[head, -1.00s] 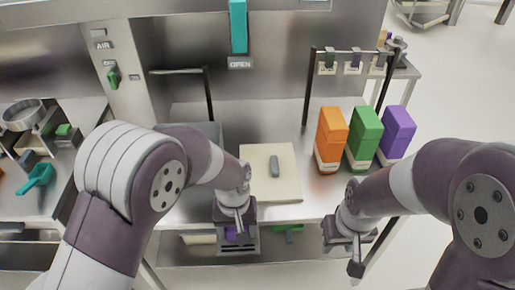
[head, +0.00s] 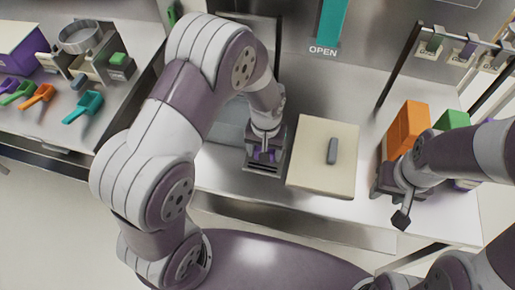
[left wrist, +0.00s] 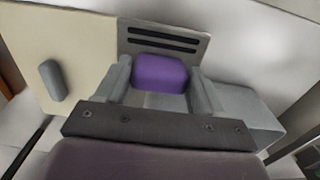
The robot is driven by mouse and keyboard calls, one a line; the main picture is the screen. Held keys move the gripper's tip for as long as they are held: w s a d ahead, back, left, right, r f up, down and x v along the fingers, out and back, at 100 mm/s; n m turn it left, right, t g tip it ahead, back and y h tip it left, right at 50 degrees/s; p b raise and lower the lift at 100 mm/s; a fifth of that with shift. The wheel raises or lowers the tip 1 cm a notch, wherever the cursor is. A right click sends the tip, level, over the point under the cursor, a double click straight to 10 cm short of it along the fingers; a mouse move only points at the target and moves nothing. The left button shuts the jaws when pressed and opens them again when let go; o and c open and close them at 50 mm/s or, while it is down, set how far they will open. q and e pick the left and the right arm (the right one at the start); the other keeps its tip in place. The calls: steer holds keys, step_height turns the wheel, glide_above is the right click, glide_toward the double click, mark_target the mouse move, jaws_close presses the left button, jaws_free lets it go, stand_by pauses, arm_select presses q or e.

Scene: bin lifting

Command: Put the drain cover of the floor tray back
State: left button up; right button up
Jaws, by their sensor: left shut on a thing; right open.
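My left gripper (head: 264,150) is shut on a purple handle (left wrist: 160,74). The handle belongs to a grey slotted plate, the drain cover (left wrist: 165,42). In the head view the cover (head: 264,168) shows partly under the gripper, left of a cream board. A grey tray or basin (head: 222,133) lies behind and left of the gripper, partly hidden by my left arm. A grey block-like surface also shows right of the handle in the left wrist view. I cannot tell whether the cover touches the tray. My right gripper (head: 391,200) is open and empty, near the orange box.
The cream board (head: 310,150) with a grey handle lies on the steel counter close to the cover's right. Orange (head: 408,125) and green (head: 452,119) boxes stand at the right. Coloured scoops (head: 83,107) lie on the left counter. The counter behind the board is clear.

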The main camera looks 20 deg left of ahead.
arm_select(q)
steer(key=a+f, duration=0.1)
steer(key=w+a+f, duration=0.1)
steer(key=a+f, duration=0.1)
steer(key=a, duration=0.1)
steer(key=shift+w, duration=0.35)
step_height(320, 180, down, 4)
steer(key=shift+s+r+p, duration=0.15)
steer(key=shift+r+p, duration=0.1)
steer(key=shift+p, duration=0.3)
steer(key=shift+f, duration=0.25)
steer(key=o, duration=1.3)
steer(key=shift+o, duration=0.8)
